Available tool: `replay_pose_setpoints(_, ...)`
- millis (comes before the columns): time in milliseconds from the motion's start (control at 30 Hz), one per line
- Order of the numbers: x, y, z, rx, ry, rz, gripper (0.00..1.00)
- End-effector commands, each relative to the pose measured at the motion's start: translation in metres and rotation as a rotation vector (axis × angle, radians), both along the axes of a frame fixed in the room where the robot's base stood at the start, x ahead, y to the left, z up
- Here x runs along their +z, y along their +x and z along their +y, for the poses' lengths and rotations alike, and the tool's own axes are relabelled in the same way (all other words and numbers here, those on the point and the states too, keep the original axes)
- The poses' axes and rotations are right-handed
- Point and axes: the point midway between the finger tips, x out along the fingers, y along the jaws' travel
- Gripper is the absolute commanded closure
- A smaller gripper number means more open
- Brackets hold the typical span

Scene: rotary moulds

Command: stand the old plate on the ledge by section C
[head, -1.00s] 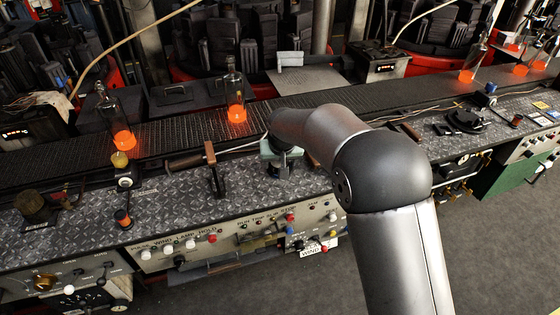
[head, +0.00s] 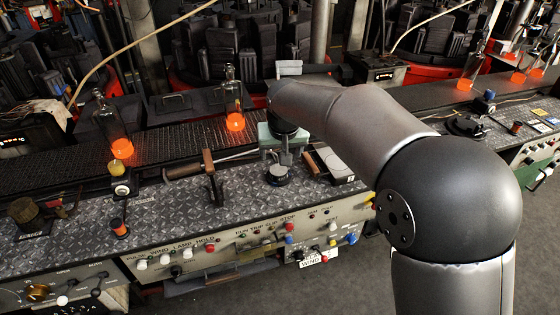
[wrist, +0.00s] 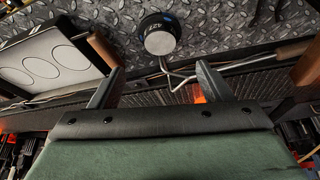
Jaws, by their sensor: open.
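A small white plate with dark lettering (head: 313,257), part of which reads WIND, is at the lower edge of the control panel in the head view. I cannot tell whether it is the old plate. No mark for section C is legible. My gripper (head: 286,158), with a green body, points down over the patterned metal ledge (head: 240,200). In the wrist view my gripper (wrist: 160,82) shows two dark fingers spread apart with nothing between them. A round dark-rimmed disc with a pale face (wrist: 157,34) lies beyond the fingertips; it also shows below my gripper in the head view (head: 278,175).
A white-faced tray with oval outlines (wrist: 45,58) lies beside the disc. A wooden-handled lever (head: 211,175) stands left of my gripper. Glowing bottles (head: 234,105) stand on the conveyor behind. Knobs and buttons line the front panel (head: 200,250).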

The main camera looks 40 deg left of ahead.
Motion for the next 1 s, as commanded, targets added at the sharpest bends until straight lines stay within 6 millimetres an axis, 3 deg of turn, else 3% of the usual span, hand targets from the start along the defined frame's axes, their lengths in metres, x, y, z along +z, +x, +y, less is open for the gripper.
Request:
replay_pose_setpoints(367,0.01,-0.003,-0.004,-0.001,0.0,0.001,0.28)
replay_pose_setpoints(467,0.012,0.003,-0.02,-0.02,-0.007,0.004,0.28)
replay_pose_setpoints(567,0.019,0.016,-0.071,-0.08,-0.027,0.019,0.28)
replay_pose_setpoints(667,0.025,0.023,-0.159,-0.179,-0.061,0.05,0.28)
replay_pose_setpoints(733,0.026,0.016,-0.231,-0.264,-0.085,0.084,0.28)
replay_pose_setpoints(833,0.021,-0.015,-0.328,-0.387,-0.112,0.141,0.28)
replay_pose_setpoints(900,0.012,-0.049,-0.385,-0.472,-0.124,0.184,0.28)
replay_pose_setpoints(1000,-0.004,-0.102,-0.444,-0.576,-0.131,0.243,0.28)
